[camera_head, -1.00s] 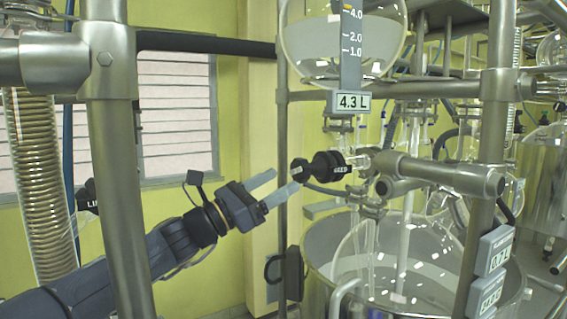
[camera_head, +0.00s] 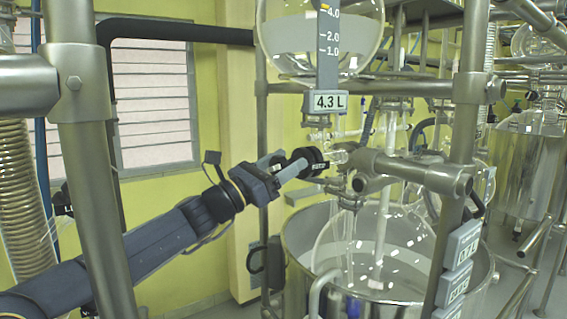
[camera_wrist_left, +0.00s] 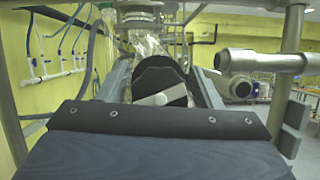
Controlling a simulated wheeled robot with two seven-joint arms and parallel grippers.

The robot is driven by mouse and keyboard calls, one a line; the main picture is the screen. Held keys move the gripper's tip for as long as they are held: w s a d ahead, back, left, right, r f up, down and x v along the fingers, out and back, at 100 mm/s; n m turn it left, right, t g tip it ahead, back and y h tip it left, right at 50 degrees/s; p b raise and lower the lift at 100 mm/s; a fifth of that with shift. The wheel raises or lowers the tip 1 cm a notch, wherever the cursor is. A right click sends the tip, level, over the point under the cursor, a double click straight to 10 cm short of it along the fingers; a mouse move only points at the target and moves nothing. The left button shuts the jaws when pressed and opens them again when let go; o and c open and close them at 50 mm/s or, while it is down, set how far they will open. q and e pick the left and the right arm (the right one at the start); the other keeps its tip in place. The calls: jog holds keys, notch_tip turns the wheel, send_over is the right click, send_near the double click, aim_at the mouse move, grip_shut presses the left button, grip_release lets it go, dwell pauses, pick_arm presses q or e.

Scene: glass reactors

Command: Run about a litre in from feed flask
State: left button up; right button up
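The round glass feed flask (camera_head: 285,45) hangs at the top of the head view, with a scale strip and a display (camera_head: 330,101) reading 4.3 L. Below it, a black valve knob (camera_head: 312,157) sits at the left end of a horizontal fitting; its lettering is too small to read surely. My left gripper (camera_head: 294,163) is at the knob, with one finger on each side of it. In the left wrist view the knob (camera_wrist_left: 158,82), with a pale slanted bar, fills the space between the fingers, with slight gaps apparent. Contact cannot be told. My right gripper is out of view.
A glass reactor vessel (camera_head: 340,240) sits in a steel jacket (camera_head: 300,285) below the valve. Another post (camera_head: 462,150) carries grey display boxes (camera_head: 463,247). Steel rails surround the flask.

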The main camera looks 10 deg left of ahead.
pick_arm(q)
jog(key=c, duration=0.8)
jog(key=shift+o, duration=0.2)
jog(key=shift+m, duration=0.4)
